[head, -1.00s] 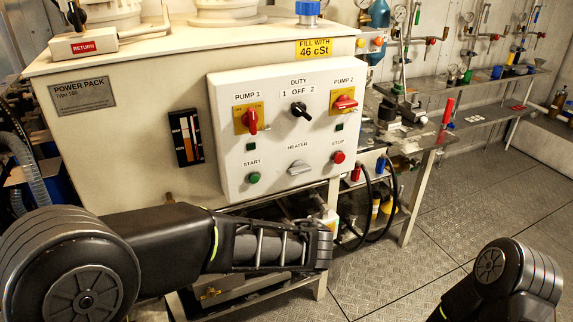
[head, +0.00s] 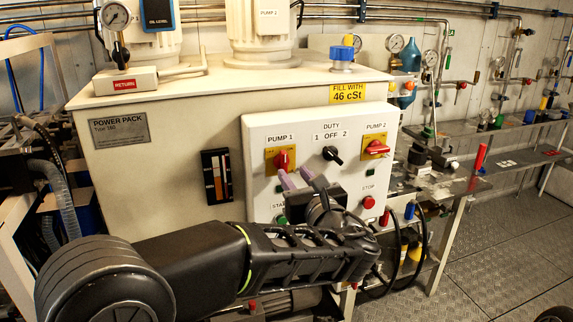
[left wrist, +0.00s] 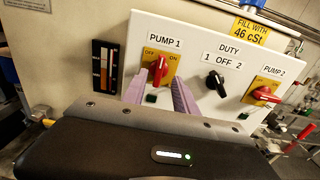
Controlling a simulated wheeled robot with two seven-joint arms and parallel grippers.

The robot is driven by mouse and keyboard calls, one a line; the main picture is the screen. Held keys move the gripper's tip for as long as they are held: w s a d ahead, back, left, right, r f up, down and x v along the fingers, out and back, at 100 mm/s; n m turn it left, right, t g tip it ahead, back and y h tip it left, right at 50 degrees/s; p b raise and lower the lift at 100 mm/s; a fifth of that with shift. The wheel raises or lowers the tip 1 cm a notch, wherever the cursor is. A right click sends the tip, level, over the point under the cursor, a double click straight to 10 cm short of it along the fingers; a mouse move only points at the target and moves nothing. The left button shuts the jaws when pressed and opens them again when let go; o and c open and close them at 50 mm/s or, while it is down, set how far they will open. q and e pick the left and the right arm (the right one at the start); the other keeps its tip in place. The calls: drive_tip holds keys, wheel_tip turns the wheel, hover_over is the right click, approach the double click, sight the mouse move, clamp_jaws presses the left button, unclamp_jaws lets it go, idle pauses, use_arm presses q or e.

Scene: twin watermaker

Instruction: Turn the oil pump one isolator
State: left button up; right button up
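The pump 1 isolator (head: 282,159) is a red handle on a yellow plate at the upper left of the white control panel (head: 345,190). It also shows in the left wrist view (left wrist: 159,70), its handle roughly upright between the OFF and ON marks. My left gripper (head: 294,174) is open, its two purple fingers apart and pointing at the panel just below the isolator. In the left wrist view (left wrist: 159,82) the handle appears between the fingertips. I cannot tell whether they touch it. My right gripper is not in view.
The black duty switch (head: 332,155) is to the right. The red pump 2 isolator (head: 376,148) is beyond it, its handle near horizontal. The red stop button (head: 368,202) is below. My left arm hides the panel's lower part.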

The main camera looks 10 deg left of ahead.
sight(286, 164)
use_arm(q)
drive_tip(key=x, duration=0.6)
drive_tip(key=shift+p, duration=0.4)
drive_tip(key=shift+c, duration=0.3)
clamp_jaws()
